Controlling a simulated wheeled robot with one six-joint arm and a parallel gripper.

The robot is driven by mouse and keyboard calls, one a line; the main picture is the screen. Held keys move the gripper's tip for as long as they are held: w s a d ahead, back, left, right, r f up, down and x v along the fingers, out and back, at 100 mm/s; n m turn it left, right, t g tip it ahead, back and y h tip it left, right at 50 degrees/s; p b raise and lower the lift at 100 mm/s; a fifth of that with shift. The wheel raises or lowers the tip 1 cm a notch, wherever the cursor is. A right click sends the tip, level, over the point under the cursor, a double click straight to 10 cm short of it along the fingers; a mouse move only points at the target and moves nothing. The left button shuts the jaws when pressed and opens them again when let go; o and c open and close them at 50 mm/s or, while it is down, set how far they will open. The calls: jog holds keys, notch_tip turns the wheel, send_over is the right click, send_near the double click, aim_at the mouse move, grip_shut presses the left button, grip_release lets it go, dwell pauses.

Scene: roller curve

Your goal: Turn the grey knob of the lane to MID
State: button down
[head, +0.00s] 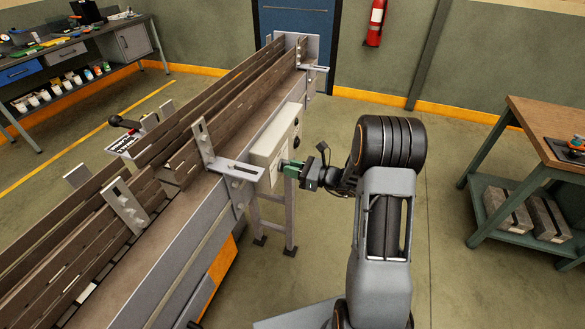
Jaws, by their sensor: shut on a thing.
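The lane (165,245) is a long conveyor with wooden side rails that runs from the lower left to the back centre. A pale control box (268,150) is fixed on its right side. My gripper (287,167) reaches from the right to the box's face, with its green fingertips at the lower part of that face. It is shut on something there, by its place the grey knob. The knob is hidden behind the fingers, so its setting and any MID mark cannot be read. A small dark round part (296,122) shows higher on the box face.
Metal brackets (232,170) stick out from the lane's side near the box. A wooden workbench (555,130) with a lower shelf stands at the right. A tool bench (75,45) stands at the far left. The floor right of my arm is clear.

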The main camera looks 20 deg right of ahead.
jog(key=shift+s+f, duration=0.1)
jog(key=shift+f, duration=0.05)
jog(key=c, duration=1.1)
grip_release()
jog(key=b+v, duration=0.3)
jog(key=v, duration=1)
jog(key=shift+s+d, duration=0.25)
jog(key=shift+d, duration=0.05)
